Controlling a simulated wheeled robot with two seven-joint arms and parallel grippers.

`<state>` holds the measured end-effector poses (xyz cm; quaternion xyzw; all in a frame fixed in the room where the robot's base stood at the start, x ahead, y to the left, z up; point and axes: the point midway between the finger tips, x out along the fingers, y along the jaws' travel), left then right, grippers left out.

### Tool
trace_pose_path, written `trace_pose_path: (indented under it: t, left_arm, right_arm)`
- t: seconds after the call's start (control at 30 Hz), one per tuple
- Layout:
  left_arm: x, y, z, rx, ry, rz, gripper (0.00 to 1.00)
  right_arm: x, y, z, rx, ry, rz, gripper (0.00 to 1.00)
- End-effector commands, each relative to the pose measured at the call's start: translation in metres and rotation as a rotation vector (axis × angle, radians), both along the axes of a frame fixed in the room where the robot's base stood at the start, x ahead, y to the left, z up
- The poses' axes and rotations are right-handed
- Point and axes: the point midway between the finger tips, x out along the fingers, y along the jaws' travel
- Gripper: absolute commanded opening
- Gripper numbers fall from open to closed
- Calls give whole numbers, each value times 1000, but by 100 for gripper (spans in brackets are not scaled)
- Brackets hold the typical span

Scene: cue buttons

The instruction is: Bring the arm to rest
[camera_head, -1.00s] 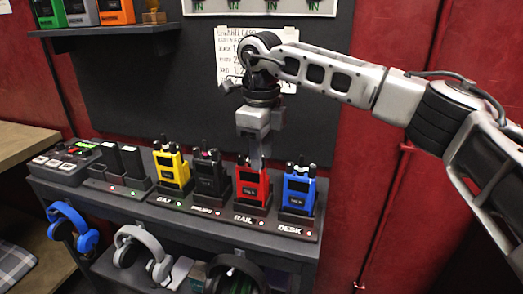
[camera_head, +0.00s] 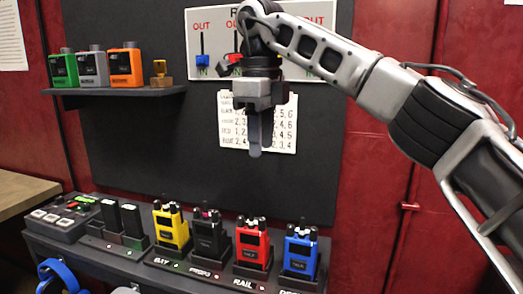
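My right arm comes in from the right edge, and my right gripper (camera_head: 258,145) hangs with its fingers pointing down. It is in front of the white paper chart (camera_head: 284,128) on the dark back board, well above the radios. The two fingers overlap from this angle, so I cannot tell whether they are open or shut. Nothing shows held between them. The red radio (camera_head: 252,248) stands upright in its dock below the gripper, apart from it. My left gripper is not in view.
Yellow (camera_head: 171,227), black (camera_head: 209,234) and blue (camera_head: 300,252) radios stand docked on the dark bench. A control box (camera_head: 62,217) sits at its left end. A switch panel (camera_head: 205,30) is behind the arm. A shelf (camera_head: 125,96) at upper left holds coloured boxes.

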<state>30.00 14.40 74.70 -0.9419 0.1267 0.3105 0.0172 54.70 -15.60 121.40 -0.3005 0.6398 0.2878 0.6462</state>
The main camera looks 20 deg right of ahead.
Motion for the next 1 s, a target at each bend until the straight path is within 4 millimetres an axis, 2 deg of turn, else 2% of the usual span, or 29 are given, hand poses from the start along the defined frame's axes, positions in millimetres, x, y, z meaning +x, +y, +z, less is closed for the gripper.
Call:
trace_pose_path:
  t: [0.3,0.37,0.43,0.47,0.57,0.63,0.73,0.8,0.9,1.0]
  left_arm:
    - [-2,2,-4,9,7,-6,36]
    - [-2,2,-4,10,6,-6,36]
    - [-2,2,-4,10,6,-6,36]
    - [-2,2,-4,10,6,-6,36]
    - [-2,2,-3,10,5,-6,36]
    - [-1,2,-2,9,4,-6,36]
    - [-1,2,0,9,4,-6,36]
    - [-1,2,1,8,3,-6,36]
    - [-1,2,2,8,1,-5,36]
    - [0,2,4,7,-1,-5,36]
  right_arm:
    - [0,1,-1,3,2,3,36]
    - [1,6,-8,20,9,15,36]
    - [2,20,-26,68,27,47,36]
    - [2,29,-37,98,38,65,36]
    - [-4,72,-83,261,93,138,36]
    - [-17,111,-117,427,146,180,36]
    - [-46,168,-153,716,243,194,36]
    - [-68,201,-166,923,314,163,36]
    - [-93,233,-169,1213,422,57,36]
    - [-108,247,-164,1484,525,-115,36]
